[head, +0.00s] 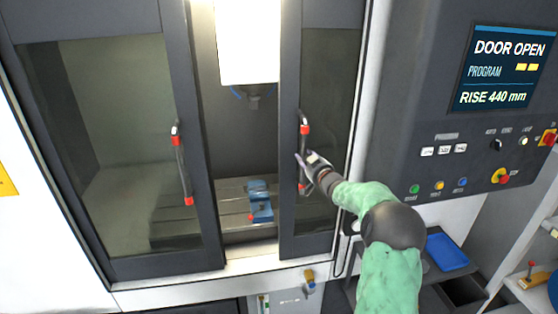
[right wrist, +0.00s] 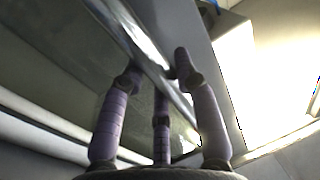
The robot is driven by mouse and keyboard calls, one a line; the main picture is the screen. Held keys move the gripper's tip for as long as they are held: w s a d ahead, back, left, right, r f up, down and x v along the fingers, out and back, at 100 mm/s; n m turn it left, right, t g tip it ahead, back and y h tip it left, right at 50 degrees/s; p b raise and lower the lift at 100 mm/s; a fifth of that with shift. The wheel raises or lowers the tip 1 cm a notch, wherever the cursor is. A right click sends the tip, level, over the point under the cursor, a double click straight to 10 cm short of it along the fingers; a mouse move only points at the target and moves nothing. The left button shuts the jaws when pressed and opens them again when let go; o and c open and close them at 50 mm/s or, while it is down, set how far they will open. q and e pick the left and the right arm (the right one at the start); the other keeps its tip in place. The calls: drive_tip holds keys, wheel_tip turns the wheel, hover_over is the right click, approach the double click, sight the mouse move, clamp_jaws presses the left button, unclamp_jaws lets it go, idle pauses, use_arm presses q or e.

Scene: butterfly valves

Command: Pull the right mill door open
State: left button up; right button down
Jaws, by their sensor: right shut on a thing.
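The right mill door (head: 326,90) is a dark-framed glass panel, standing apart from the left mill door (head: 118,150) with a gap between them. Its handle (head: 303,135) is a vertical dark bar with red ends. My right gripper (head: 305,160) is at the lower half of this handle, shut on it. In the right wrist view the gripper's purple fingers (right wrist: 160,85) sit around the shiny handle bar (right wrist: 140,45). The left door's handle (head: 181,165) is free. My left gripper is not in view.
A control panel (head: 440,100) right of the doors has a screen reading "DOOR OPEN". Through the gap show a spindle (head: 254,95) and a blue vise (head: 260,200). A blue tray (head: 446,252) and a shelf with a small tool (head: 532,278) lie at lower right.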

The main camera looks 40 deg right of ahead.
drive_tip(key=s+d+p, duration=0.2)
drive_tip(key=s+d, duration=0.2)
drive_tip(key=d, duration=0.3)
drive_tip(key=shift+s+d+p, duration=0.2)
drive_tip(key=shift+s+p, duration=0.1)
drive_tip(key=shift+r, duration=0.1)
drive_tip(key=c, duration=0.9)
unclamp_jaws()
drive_tip(key=shift+s, duration=0.1)
drive_tip(key=v, duration=1.1)
drive_tip(key=shift+s+a, duration=0.2)
drive_tip(key=shift+s, duration=0.15)
